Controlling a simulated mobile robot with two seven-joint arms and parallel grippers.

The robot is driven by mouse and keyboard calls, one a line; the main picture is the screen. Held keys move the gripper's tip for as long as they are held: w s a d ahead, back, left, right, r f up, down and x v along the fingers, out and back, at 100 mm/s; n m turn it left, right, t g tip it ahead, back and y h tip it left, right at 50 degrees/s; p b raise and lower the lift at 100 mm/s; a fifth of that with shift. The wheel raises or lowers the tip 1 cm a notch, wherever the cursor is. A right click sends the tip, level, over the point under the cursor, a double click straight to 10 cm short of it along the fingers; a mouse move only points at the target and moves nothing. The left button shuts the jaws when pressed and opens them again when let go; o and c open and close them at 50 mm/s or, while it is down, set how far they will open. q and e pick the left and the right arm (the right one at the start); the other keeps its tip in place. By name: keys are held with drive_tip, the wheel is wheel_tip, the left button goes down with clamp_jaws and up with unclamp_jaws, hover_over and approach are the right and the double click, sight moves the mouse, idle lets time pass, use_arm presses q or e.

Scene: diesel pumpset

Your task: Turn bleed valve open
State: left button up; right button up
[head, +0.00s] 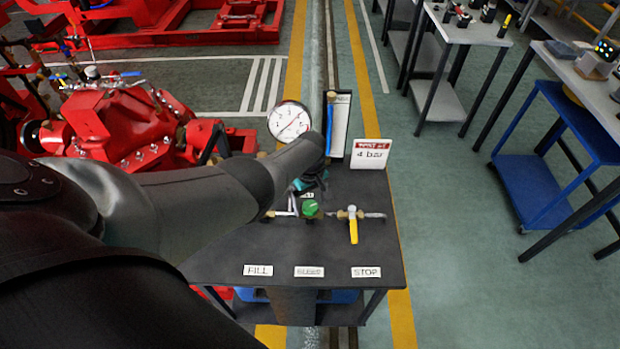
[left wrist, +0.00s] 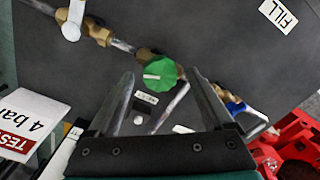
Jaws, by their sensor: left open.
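The bleed valve has a green round knob (head: 310,208), in the middle of the pipe row on the dark bench panel. The knob also shows in the left wrist view (left wrist: 160,73), with a pale mark on it. My left gripper (head: 312,187) is just behind the knob in the head view, mostly hidden by my wrist. In the left wrist view the gripper (left wrist: 165,85) is open and empty. The knob lies between and slightly beyond its two fingertips; I see no clear contact. My right gripper is not in view.
A yellow-lever valve (head: 353,230) sits right of the knob. A blue-handled fitting (left wrist: 238,106) is on the other side. A gauge (head: 289,121) and a "4 bar" sign (head: 370,154) stand at the back. FILL (head: 258,270) and STOP (head: 366,272) labels lie on the clear front.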

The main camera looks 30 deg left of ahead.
sight(310, 206)
use_arm(q)
wheel_tip(310, 206, up, 15)
drive_tip(key=p, duration=0.8)
